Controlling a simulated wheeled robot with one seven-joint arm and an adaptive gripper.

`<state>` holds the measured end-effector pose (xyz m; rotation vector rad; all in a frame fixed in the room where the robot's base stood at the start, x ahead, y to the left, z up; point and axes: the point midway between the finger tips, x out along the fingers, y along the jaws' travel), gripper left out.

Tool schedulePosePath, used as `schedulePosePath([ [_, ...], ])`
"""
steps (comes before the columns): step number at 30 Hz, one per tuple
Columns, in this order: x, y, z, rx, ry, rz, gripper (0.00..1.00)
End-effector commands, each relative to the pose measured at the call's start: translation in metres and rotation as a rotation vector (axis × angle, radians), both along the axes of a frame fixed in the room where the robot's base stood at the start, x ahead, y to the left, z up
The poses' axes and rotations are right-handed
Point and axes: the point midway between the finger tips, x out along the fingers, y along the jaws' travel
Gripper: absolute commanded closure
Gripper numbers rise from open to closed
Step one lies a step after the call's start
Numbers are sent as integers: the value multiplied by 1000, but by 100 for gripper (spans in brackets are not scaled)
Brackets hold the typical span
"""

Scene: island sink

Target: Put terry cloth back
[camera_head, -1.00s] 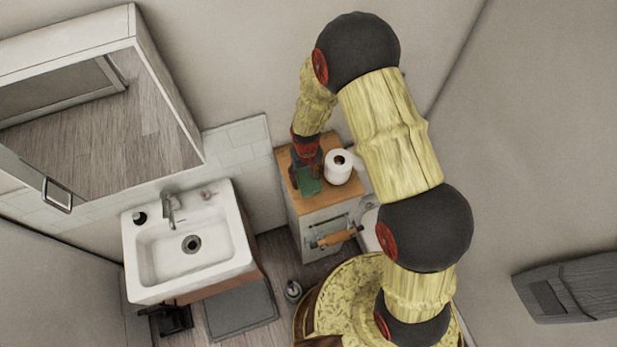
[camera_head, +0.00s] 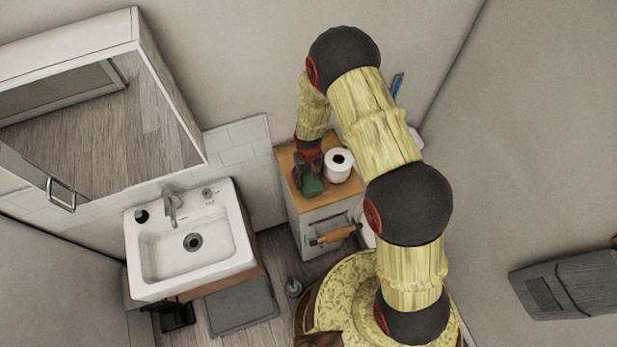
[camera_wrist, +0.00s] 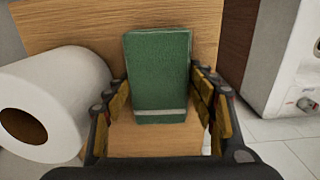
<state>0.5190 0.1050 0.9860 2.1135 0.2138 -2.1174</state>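The terry cloth (camera_head: 311,187) is a folded green cloth with a pale stripe near one edge. It lies on the wooden top of a small cabinet (camera_head: 287,160). In the wrist view the cloth (camera_wrist: 160,70) is centred between the fingers, with bare wood around it. My gripper (camera_head: 307,178) points down over the cloth and hides part of it in the head view. In the wrist view my gripper (camera_wrist: 164,92) is open, one finger at each side of the cloth, close to its edges. Whether the fingers touch it is unclear.
A toilet roll (camera_head: 338,166) stands right of the gripper, and close by the left finger in the wrist view (camera_wrist: 55,100). A white sink (camera_head: 190,243) and a mirror cabinet (camera_head: 100,100) are to the left. A wooden-handled holder (camera_head: 336,236) projects from the cabinet front.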

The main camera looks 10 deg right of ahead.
Motion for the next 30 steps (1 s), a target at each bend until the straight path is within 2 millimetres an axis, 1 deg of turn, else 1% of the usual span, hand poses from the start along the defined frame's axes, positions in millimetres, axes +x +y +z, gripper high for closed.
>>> schedulePosePath([
  [1,0,0,-1,0,0,0,42],
  [4,0,0,0,0,0,0,36],
  [13,0,0,1,0,0,0,36],
  [17,1,0,7,1,-3,0,36],
  [20,2,0,19,1,-4,0,36],
  [23,2,0,36,1,-5,0,36],
  [30,2,0,80,1,-5,0,36],
])
